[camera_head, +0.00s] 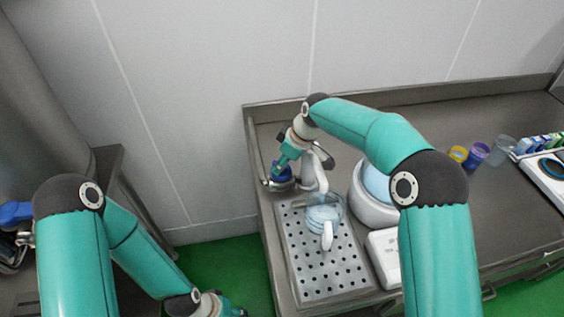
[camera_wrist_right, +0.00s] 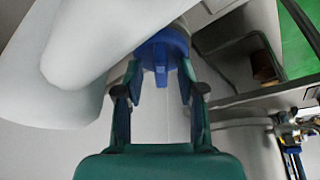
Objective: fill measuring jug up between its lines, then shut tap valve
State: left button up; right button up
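The clear measuring jug (camera_head: 318,217), with a pale handle, stands on the perforated drip tray (camera_head: 298,280) under the pale tap (camera_head: 309,177). It looks pale blue inside; its lines and level are too small to read. My right gripper (camera_head: 281,166) is at the blue tap valve (camera_head: 284,179), left of the tap. In the right wrist view, its open fingers (camera_wrist_right: 160,88) stand on both sides of the blue valve lever (camera_wrist_right: 161,76), with gaps beside it. Contact with the valve's round part cannot be judged. My left gripper (camera_head: 222,306) is low, partly cut off; its fingers are unclear.
A round white vessel with a blue top (camera_head: 375,185) and a white box (camera_head: 384,256) stand right of the tray. Coloured cups (camera_head: 477,154) and a clear cup (camera_head: 503,149) are farther right on the steel counter (camera_head: 440,130). My right arm crosses above the counter.

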jog(key=v, duration=1.2)
jog(key=shift+a+f, duration=0.1)
